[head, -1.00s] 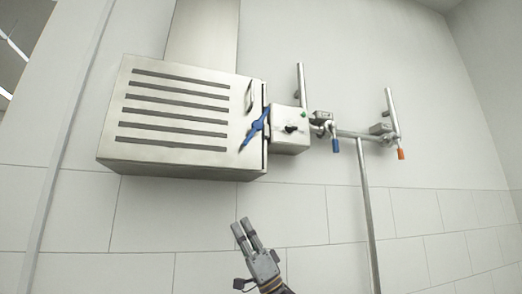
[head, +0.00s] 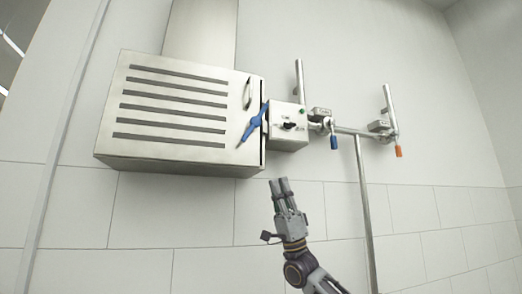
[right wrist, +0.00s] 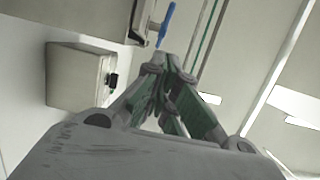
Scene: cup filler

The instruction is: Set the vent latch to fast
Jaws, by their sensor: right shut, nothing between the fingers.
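The blue latch (head: 254,124) sits on the right edge of a steel vent box (head: 170,149), tilted with its upper end to the right. It also shows in the right wrist view (right wrist: 166,25), beyond the fingertips. My right gripper (head: 279,181) is shut and empty, below the latch and slightly to its right, apart from it and pointing up. In the right wrist view the fingertips (right wrist: 165,62) are close together. My left gripper is in neither view.
A control box (head: 288,140) with a black knob (head: 289,126) and green button stands right of the latch. Further right are pipes (head: 365,210) with a blue-handled valve (head: 334,143) and an orange-handled valve (head: 399,151). The wall below the vent box is clear.

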